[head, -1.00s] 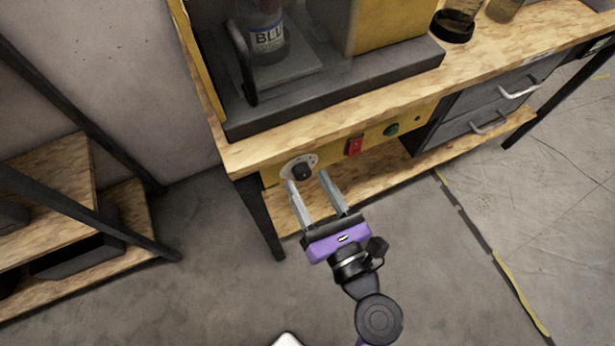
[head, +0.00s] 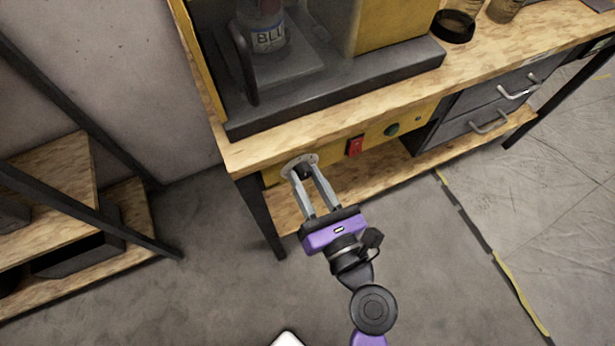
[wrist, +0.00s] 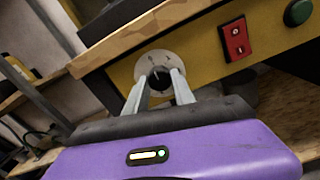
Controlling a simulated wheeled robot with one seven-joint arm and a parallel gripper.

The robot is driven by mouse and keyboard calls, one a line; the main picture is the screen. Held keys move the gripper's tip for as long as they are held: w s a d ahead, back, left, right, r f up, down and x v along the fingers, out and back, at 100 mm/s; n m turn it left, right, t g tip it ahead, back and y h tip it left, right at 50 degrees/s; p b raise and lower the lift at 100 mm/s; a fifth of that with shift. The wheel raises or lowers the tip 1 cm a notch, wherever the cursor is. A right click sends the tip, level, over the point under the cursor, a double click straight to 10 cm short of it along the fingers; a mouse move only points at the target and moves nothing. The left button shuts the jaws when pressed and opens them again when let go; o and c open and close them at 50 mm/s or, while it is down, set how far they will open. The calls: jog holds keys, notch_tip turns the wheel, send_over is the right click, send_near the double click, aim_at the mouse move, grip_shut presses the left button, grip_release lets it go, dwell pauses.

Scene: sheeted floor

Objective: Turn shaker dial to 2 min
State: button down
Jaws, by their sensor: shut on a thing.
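The shaker dial is a black knob on a pale round plate (head: 288,168) at the left end of the yellow panel under the bench top. In the wrist view the knob (wrist: 158,77) sits between my fingertips, with a light pointer line on it and small marks around the plate (wrist: 148,60). The marks are too small to read. My gripper (head: 306,172), purple with two grey fingers, is shut on the knob from the front. The fingers hide the knob's sides and the plate's lower part.
A red rocker switch (head: 355,147) and a green button (head: 391,130) sit right of the dial on the yellow panel (head: 420,112). The bench top edge (head: 330,136) overhangs just above. A bottle (head: 268,35) stands in the shaker above. Open floor lies in front.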

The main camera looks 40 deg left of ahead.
jog(key=shift+r, duration=0.1)
jog(key=m+p, duration=0.4)
jog(key=p, duration=0.1)
jog(key=shift+r+m, duration=0.2)
jog(key=shift+m, duration=0.2)
jog(key=m+p, duration=0.9)
jog(key=m, duration=0.1)
jog(key=shift+m, duration=0.4)
jog(key=shift+f+m+p, duration=0.15)
jog(key=shift+m+p, duration=1)
jog(key=shift+m, duration=0.85)
jog(key=c, duration=1.1)
grip_release()
jog(key=shift+o, duration=0.2)
